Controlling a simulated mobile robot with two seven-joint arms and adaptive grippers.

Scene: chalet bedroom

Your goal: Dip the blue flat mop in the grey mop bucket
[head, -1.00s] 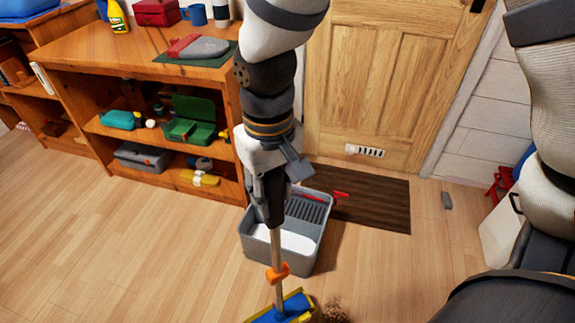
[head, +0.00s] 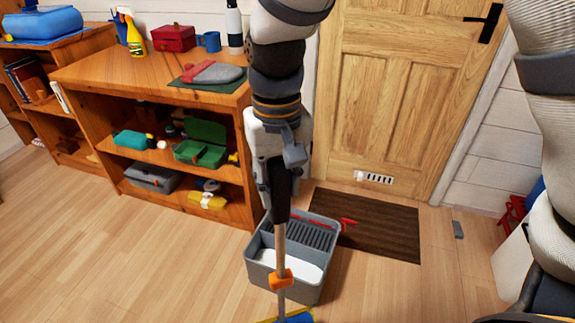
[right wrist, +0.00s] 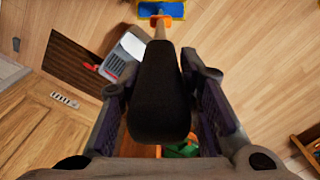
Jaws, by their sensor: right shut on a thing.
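My right gripper (head: 279,190) is shut on the black grip (right wrist: 158,95) of the mop's handle. The handle hangs down, nearly upright in the head view, and carries an orange clip (head: 281,280). The blue flat mop head (head: 296,318), with yellow edging, is cut off by the bottom of the head view. It also shows at the top of the right wrist view (right wrist: 160,9). The grey mop bucket (head: 262,279) stands on the floor behind the handle, with a white-looking basin and a slatted wringer. The mop head appears outside it, on the near side. My left gripper is not in view.
A dark doormat (head: 385,232) lies behind the bucket, before a wooden door (head: 395,110). A red object (head: 348,223) is by the bucket's rim. A wooden shelf unit (head: 105,80) with several items stands left. The floor at left (head: 110,260) is clear.

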